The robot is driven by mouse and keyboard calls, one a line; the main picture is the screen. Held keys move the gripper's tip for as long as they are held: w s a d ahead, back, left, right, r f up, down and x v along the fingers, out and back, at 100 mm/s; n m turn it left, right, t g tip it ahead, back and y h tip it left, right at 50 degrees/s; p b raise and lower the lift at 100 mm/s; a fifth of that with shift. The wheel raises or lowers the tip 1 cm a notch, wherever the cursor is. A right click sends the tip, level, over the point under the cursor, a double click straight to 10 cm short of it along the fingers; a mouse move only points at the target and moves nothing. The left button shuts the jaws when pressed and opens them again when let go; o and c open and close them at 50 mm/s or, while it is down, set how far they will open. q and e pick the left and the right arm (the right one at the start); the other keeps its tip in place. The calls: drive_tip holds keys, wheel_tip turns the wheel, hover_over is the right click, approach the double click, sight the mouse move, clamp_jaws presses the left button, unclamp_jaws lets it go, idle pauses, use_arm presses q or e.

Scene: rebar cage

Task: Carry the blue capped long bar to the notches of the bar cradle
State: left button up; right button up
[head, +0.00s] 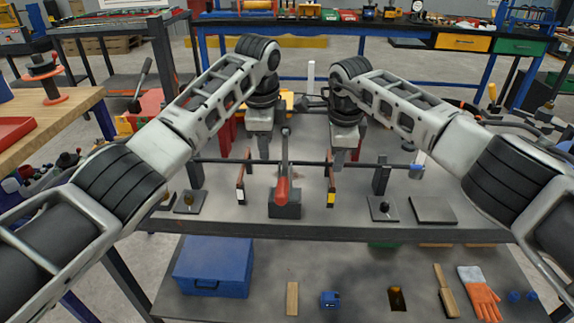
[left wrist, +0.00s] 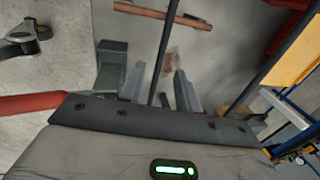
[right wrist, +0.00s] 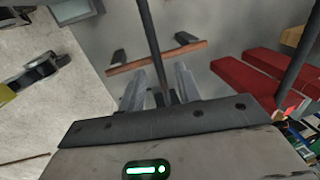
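The long dark bar (head: 300,163) runs left to right across the workbench, with a light blue cap (head: 417,166) at its right end. My left gripper (head: 264,155) and right gripper (head: 339,160) both point down at it. In the left wrist view the bar (left wrist: 166,50) passes between my two fingers, with gaps on both sides. In the right wrist view the bar (right wrist: 152,45) also passes between spread fingers. Brown cross rails with dark uprights, seemingly the bar cradle (head: 331,188), lie across below the bar. I cannot tell whether it sits in the notches.
A red-handled lever (head: 283,188) stands mid-bench, close between the arms. A dark post (head: 382,180) stands near the right end. Red blocks (right wrist: 255,75) lie behind the bar.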

drive_tip(key=shift+r, duration=0.15)
use_arm(q)
drive_tip(key=r, duration=0.5)
drive_tip(key=shift+s+r, duration=0.2)
drive_tip(key=shift+r, duration=0.1)
use_arm(e)
wheel_tip(320, 180, up, 12)
drive_tip(key=s, duration=0.2)
drive_tip(key=shift+s+f, duration=0.15)
drive_tip(key=shift+f, duration=0.05)
